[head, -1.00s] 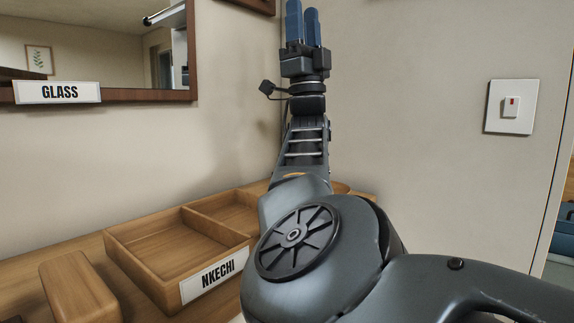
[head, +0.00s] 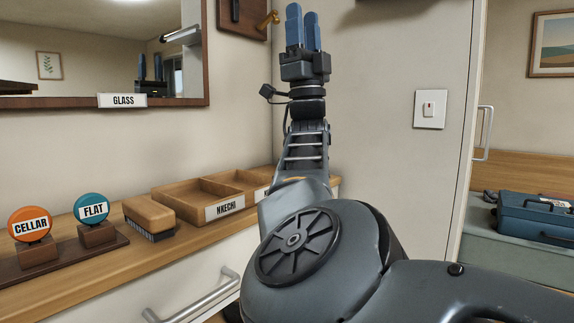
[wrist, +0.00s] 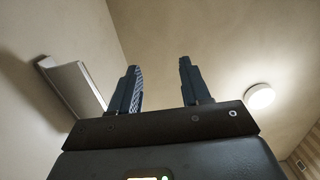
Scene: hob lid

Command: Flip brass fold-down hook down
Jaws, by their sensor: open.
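A brass hook (head: 268,20) shows at the top of the head view, on the right edge of a dark wooden board (head: 248,24) on the wall. The board is cut off by the top of the picture. The hook is small here, and I cannot tell whether it is folded up or down. My gripper (head: 303,20) points upward, just right of the hook in the picture and apart from it. In the wrist view my gripper (wrist: 158,85) is open, with nothing between its two blue fingers. The hook does not show there.
A wooden counter (head: 130,262) carries a tray (head: 192,192) marked NKECHI, a brush (head: 149,214) and round signs. A framed mirror (head: 90,60) hangs left. A light switch (head: 430,110) and door handle (head: 485,133) are right. The wrist view shows a ceiling lamp (wrist: 260,96).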

